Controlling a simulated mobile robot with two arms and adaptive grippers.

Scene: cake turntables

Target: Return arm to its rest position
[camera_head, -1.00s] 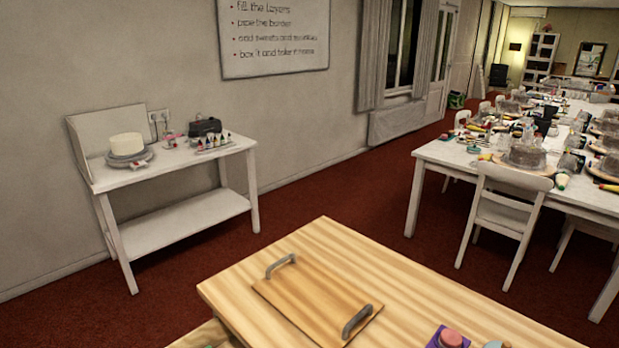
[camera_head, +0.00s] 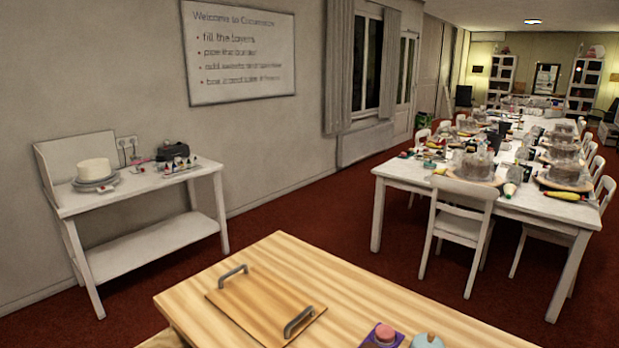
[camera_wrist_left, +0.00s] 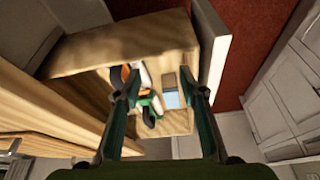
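My left gripper (camera_wrist_left: 167,92) shows in the left wrist view. Its two fingers stand apart, and I see nothing held between them. Beyond the fingertips is an open wooden compartment (camera_wrist_left: 120,50), which holds orange, white and green items (camera_wrist_left: 148,100) and a small pale blue piece (camera_wrist_left: 171,99). I cannot tell how far the gripper is from it. Neither arm shows in the head view, and my right gripper is in no view.
A wooden table (camera_head: 370,318) is close in front, with a handled board (camera_head: 262,306) on it. A white side table (camera_head: 140,184) with a cake (camera_head: 93,169) stands at left. A long white table (camera_head: 520,205) with chairs (camera_head: 458,225) stands at right. Red floor lies between.

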